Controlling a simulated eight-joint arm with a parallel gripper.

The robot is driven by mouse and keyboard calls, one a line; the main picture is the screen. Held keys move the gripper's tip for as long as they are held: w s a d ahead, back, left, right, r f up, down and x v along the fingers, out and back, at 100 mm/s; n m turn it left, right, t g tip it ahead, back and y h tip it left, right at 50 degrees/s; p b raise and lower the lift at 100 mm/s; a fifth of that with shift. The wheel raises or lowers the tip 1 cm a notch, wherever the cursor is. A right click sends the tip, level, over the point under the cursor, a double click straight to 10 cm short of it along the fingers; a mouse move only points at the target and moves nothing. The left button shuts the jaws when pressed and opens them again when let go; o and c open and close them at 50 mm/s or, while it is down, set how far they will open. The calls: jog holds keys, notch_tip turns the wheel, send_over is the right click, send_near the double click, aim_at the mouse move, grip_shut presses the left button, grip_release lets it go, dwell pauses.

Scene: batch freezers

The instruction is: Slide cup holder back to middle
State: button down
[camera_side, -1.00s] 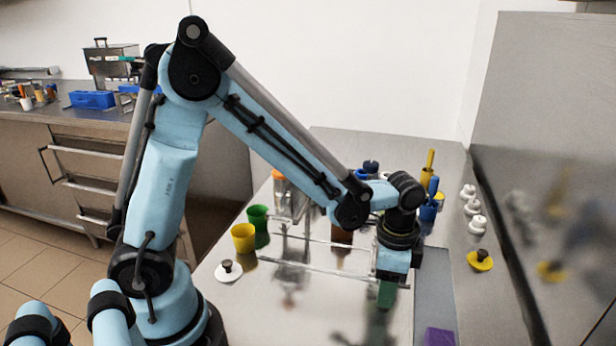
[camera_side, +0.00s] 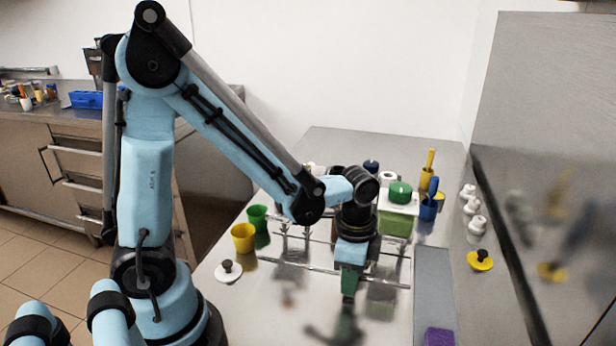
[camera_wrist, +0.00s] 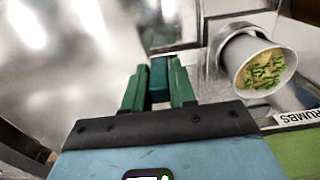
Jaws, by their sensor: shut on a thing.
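My gripper (camera_side: 349,292) points down at the front of the metal rail frame on the bench. In the wrist view its green fingers (camera_wrist: 158,76) are closed on a small dark teal block between them, which appears to be the grip of the cup holder (camera_wrist: 170,52). Metal plates of the holder show just beyond the fingertips. A pale cup (camera_wrist: 262,66) with yellow and green crumbs stands to the right of the fingers, apart from them. In the side view my wrist hides most of the holder. The front rail (camera_side: 298,266) runs left and right behind the fingers.
A yellow cup (camera_side: 243,238) and a green cup (camera_side: 257,217) stand left of the rails. A green-capped box (camera_side: 396,222) and a blue container (camera_side: 428,210) stand at right. A white lid (camera_side: 228,271), yellow lid (camera_side: 480,260) and purple block (camera_side: 438,336) lie around the bench.

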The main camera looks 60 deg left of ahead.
jog(key=s+a, duration=0.3)
jog(key=shift+s+a, duration=0.15)
jog(key=shift+a, duration=0.05)
jog(key=c, duration=1)
grip_release()
jog(key=shift+r, duration=0.1)
notch_tip(320, 180, up, 12)
jog(key=n+t, duration=0.2)
jog(key=n, duration=0.1)
jog(key=n+t, duration=0.2)
jog(key=n, duration=0.1)
jog(key=w+n+t, duration=0.1)
jog(key=n+t, duration=0.2)
jog(key=shift+a+f, duration=0.15)
jog(key=shift+f, duration=0.2)
